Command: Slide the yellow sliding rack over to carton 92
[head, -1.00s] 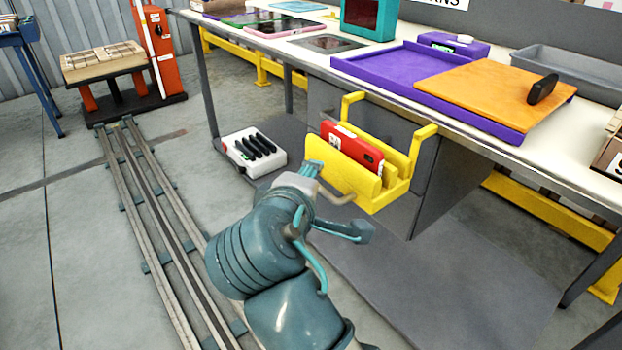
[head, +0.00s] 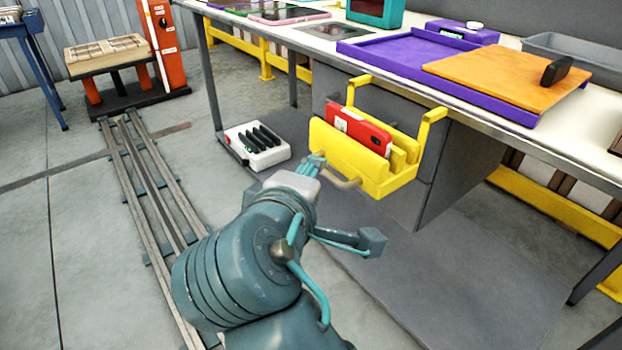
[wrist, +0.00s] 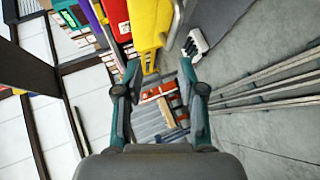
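The yellow sliding rack (head: 349,158) hangs by two hooked arms from the front edge of the bench and holds a red device (head: 360,128). A tan bar handle (head: 343,181) sticks out from its lower front. My gripper (head: 316,165) is close to the rack's front near this handle; its fingers are partly hidden by the wrist in the head view. In the wrist view my gripper (wrist: 160,92) has its two fingers wide apart with nothing between them, and the rack (wrist: 148,30) lies beyond them at the top. I cannot make out a carton marked 92.
The bench (head: 590,135) carries a purple tray (head: 385,50), an orange board (head: 500,75) and a grey bin (head: 570,50). A white box with black slots (head: 257,146) sits below, left of the rack. Floor rails (head: 140,200) run left of my arm toward an orange post (head: 165,45).

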